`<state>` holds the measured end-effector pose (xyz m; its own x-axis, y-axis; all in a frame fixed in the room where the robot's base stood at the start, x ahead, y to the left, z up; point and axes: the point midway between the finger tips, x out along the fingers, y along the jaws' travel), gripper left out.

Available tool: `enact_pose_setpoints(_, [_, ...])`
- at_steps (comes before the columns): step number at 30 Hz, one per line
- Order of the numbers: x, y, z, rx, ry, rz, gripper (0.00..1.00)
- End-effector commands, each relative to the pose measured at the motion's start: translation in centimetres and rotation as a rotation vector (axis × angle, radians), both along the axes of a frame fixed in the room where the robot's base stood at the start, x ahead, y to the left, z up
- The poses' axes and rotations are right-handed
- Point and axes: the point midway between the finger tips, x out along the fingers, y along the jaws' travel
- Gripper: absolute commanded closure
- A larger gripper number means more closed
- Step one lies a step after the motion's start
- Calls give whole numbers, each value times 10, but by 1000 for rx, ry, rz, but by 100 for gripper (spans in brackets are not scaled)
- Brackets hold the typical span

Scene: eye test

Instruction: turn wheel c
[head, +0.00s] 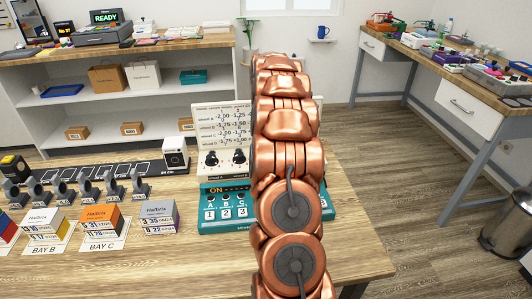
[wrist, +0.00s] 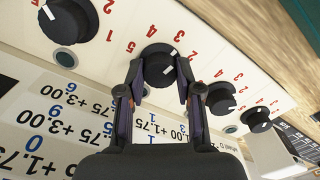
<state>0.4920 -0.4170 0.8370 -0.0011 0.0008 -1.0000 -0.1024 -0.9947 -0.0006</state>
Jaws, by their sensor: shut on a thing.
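The white wheel panel (head: 210,172) stands at the table's middle; two black wheels (head: 211,158) show at its left and my copper arm hides its right part. In the wrist view my gripper (wrist: 160,75) is shut on a black wheel (wrist: 155,62), with a finger on either side. Two wheels (wrist: 220,98) lie to its right and one larger-looking wheel (wrist: 68,20) to its upper left. Counting from the far right, the held wheel is third, which fits wheel C; its letter is not readable. The head view hides my gripper.
A teal keypad (head: 203,228) showing ON stands before the panel, partly behind my arm. Boxes stand at bay B and bay C (head: 102,247) to the left, near a row of grey holders (head: 88,190). A white box-like device (head: 175,152) is just left of the panel.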

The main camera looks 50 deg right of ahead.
Motion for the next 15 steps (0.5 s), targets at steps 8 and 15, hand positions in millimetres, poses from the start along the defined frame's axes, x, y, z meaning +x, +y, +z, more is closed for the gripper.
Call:
enact_pose_setpoints(8, [2,1,0,-3,-5,262,100])
enact_pose_setpoints(15, [2,0,1,-3,-5,490,100])
